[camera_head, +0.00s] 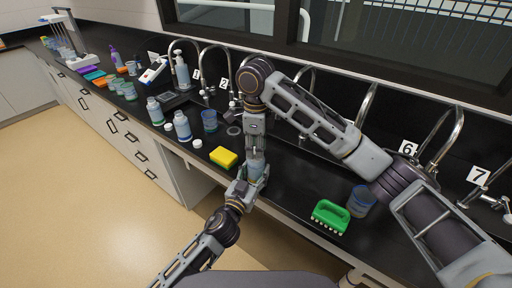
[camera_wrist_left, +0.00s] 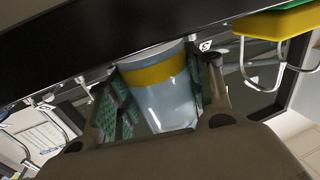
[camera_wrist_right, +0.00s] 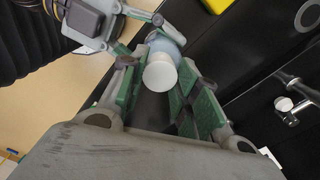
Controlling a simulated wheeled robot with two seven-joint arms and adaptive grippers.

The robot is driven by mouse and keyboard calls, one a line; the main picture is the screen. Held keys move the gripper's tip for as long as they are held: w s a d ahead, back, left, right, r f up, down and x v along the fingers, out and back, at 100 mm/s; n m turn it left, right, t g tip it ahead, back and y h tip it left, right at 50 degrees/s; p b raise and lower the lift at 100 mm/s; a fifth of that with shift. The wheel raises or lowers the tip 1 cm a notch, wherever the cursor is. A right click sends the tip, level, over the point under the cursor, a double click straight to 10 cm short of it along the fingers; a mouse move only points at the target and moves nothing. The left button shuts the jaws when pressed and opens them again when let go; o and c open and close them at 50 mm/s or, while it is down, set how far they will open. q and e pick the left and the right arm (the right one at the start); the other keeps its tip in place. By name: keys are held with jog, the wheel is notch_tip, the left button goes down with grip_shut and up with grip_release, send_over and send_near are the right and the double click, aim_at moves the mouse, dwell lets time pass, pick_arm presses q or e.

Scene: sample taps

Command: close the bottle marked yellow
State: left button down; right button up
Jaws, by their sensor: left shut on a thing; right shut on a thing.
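The bottle with a yellow band (camera_wrist_left: 158,72) is pale blue-grey and held between the fingers of my left gripper (camera_wrist_left: 160,100) in the left wrist view. In the head view the bottle (camera_head: 257,167) stands over the counter's front part, partly hidden by my left gripper (camera_head: 250,184). My right gripper (camera_head: 256,150) points down from above the bottle. In the right wrist view a white cap (camera_wrist_right: 160,73) sits between the fingertips of my right gripper (camera_wrist_right: 158,85), lined up with the bottle top (camera_wrist_right: 166,42). Whether the cap touches the bottle's mouth cannot be told.
A yellow sponge (camera_head: 223,157) lies left of the grippers. Two bottles (camera_head: 182,127) (camera_head: 155,112) and loose white caps (camera_head: 197,143) stand further left, near a blue beaker (camera_head: 209,121). Taps (camera_head: 447,135) line the back.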

jog(key=o, duration=0.7)
jog(key=shift+c, duration=0.2)
jog(key=shift+r, duration=0.15)
jog(key=shift+r, duration=2.1)
jog(key=shift+r, duration=0.15)
